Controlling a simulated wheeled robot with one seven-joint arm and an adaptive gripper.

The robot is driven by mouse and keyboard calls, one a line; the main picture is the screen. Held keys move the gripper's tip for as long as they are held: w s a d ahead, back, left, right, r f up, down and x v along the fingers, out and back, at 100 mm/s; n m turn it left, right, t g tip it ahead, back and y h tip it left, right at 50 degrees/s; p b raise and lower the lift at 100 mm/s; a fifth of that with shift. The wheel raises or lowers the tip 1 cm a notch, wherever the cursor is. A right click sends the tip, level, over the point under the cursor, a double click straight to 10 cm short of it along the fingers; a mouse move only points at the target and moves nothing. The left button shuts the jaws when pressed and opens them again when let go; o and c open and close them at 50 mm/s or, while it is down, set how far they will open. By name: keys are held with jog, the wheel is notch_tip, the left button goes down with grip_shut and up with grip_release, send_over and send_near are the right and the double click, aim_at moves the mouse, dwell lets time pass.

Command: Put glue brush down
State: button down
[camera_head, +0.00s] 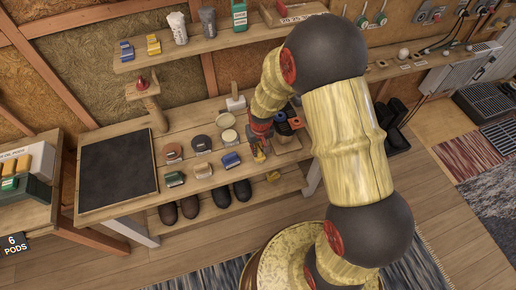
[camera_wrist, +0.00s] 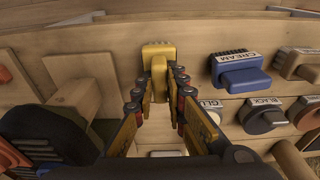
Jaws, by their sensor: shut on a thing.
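My gripper (camera_head: 259,146) is over the front right part of the workbench, its fingers pointing down. In the wrist view my gripper (camera_wrist: 158,100) is shut on the glue brush (camera_wrist: 158,58), a yellow block with a narrower part running back between the fingers. In the head view the glue brush (camera_head: 259,156) shows only as a small yellow patch below the fingers. A label (camera_wrist: 211,104) reading "GLU" is partly covered by the right finger. I cannot tell whether the brush touches the bench.
Several round tins (camera_head: 202,143) stand behind the brushes. A black mat (camera_head: 118,167) covers the bench's left part. Shoes (camera_head: 242,190) are on the shelf below.

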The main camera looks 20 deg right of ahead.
jog(key=shift+f, duration=0.2)
jog(key=c, duration=1.8)
grip_release()
jog(key=s+r+t+p, duration=0.1)
jog(key=s+r+p, duration=0.1)
jog(key=r, duration=0.9)
jog(key=s+r+p, duration=0.2)
jog(key=r, duration=0.9)
jog(key=s+r+t, duration=0.1)
jog(key=s+r, duration=0.5)
jog(key=s+r+t, duration=0.1)
jog(key=s+r, duration=0.5)
jog(key=s+r+t, duration=0.1)
jog(key=s+r, duration=0.5)
